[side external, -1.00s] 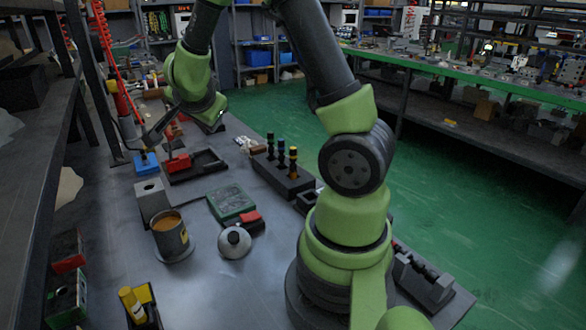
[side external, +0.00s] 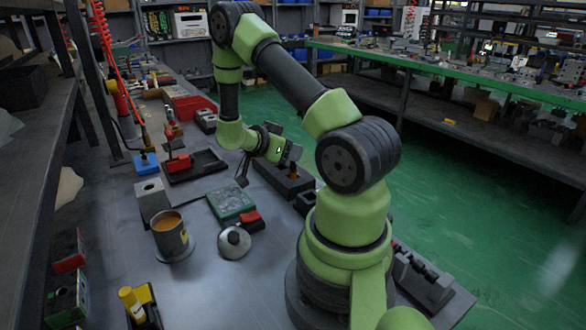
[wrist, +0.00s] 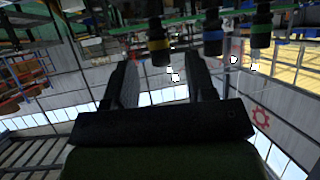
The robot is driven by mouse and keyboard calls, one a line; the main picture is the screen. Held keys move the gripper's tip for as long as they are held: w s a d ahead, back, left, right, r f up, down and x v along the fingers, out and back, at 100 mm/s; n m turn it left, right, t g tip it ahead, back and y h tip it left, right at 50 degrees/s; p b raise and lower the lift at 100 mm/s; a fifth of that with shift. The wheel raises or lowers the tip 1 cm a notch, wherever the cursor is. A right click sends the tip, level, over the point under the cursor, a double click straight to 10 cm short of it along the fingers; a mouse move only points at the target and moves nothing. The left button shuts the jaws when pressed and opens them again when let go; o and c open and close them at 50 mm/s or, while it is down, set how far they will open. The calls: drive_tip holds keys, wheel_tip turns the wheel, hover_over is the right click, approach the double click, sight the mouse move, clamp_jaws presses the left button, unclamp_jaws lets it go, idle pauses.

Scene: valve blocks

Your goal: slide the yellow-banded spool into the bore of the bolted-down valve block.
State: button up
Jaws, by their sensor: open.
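The yellow-banded spool (wrist: 158,42) shows at the top of the wrist view, dark with a yellow ring. My gripper (wrist: 160,75) is open and empty, its two dark fingers pointing towards the spool from either side, apparently still short of it. In the side view my wrist is over the dark spool rack (side external: 283,184) and hides most of the spools; my fingertips cannot be made out there. A grey block (side external: 150,200) with a dark hole in its top stands left on the bench; it may be the valve block, but bolts cannot be made out.
A blue-banded spool (wrist: 212,38) and a green-banded spool (wrist: 259,30) stand beside the yellow-banded one. A can (side external: 171,238), a round-lidded item (side external: 233,243) and a green plate (side external: 231,203) lie between the grey block and my base. A black tray (side external: 195,166) is behind.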

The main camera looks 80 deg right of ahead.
drive_tip(key=shift+x, duration=1.4)
drive_tip(key=shift+w, duration=0.1)
clamp_jaws()
drive_tip(key=shift+r, duration=0.2)
